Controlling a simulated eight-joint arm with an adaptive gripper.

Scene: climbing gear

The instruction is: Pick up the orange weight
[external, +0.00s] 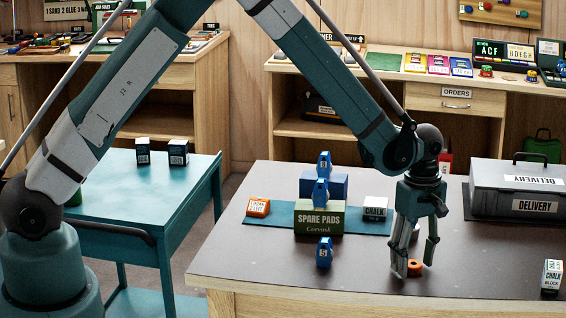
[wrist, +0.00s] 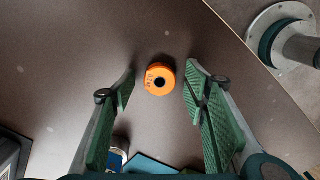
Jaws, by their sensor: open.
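The orange weight (wrist: 159,77) is a short round piece with a dark hole in its middle. It lies on the dark tabletop. In the wrist view it sits between the tips of my gripper (wrist: 158,88), with a gap on both sides. In the external view the weight (external: 414,268) shows between the fingers of my gripper (external: 413,270), which points straight down near the table's front edge. The fingers are open and hold nothing. The left finger hides part of the weight in the external view.
A white chalk box (external: 375,209), a green spare pads box (external: 318,219) and blue numbered pieces (external: 324,253) stand to the left. A grey delivery case (external: 519,189) is at the right, with a chalk block box (external: 551,275) in front. The tabletop around the weight is clear.

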